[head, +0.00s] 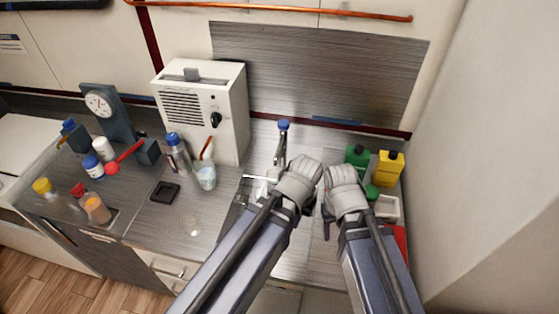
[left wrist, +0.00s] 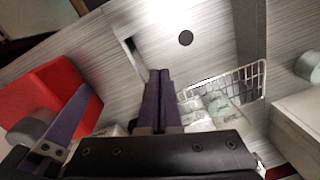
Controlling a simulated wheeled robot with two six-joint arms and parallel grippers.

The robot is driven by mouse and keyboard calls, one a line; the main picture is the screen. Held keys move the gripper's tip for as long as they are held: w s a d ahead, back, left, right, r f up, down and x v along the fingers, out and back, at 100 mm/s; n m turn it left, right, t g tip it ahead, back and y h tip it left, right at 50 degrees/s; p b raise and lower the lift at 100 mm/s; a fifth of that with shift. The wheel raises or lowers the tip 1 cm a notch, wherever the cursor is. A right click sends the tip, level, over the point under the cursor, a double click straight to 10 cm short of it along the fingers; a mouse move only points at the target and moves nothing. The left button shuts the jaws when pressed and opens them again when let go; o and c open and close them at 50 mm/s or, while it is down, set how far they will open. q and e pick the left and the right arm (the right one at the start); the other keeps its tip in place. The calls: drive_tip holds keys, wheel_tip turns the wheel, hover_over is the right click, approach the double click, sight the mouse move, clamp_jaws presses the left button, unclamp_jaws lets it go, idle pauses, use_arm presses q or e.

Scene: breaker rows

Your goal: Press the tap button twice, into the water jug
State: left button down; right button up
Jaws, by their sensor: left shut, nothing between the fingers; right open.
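The tap (head: 281,150) stands upright at the back of the counter, with a blue button (head: 283,125) on top. My left gripper (head: 268,190) is in front of the tap and below the button in the picture, apart from it; in the left wrist view its purple fingers (left wrist: 160,88) are shut and empty. My right gripper (head: 327,222) is open and empty, just right of the left one. My arms hide much of the sink area.
A white wire basket (left wrist: 246,82) and a sink drain (left wrist: 186,38) show in the left wrist view. A steel bottle (head: 177,155) and clear cup (head: 206,177) stand left of the tap. Green (head: 357,156) and yellow (head: 389,168) bottles stand at right, near the wall.

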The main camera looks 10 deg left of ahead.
use_arm(q)
drive_tip(key=w+a+r+n+t+h+p, duration=0.1)
drive_tip(key=w+r+n+t+h+p, duration=0.1)
drive_tip(key=w+r+p, duration=0.45)
drive_tip(key=w+a+r+n+t+h+p, duration=0.15)
drive_tip(key=w+r, duration=0.25)
drive_tip(key=w, duration=0.6)
wheel_tip(320, 180, up, 12)
drive_tip(key=f+n+t+p, duration=0.1)
drive_tip(key=n+t+p, duration=0.4)
drive_tip(key=n+p, duration=0.15)
hover_over(282, 125)
drive_tip(key=m, duration=0.1)
drive_tip(key=shift+r, duration=0.25)
drive_tip(key=shift+f, duration=0.15)
wheel_tip(282, 125, down, 9)
drive_tip(key=b, duration=0.9)
drive_tip(key=shift+r, duration=0.2)
drive_tip(key=shift+f+b, duration=0.35)
drive_tip(key=shift+f, duration=0.05)
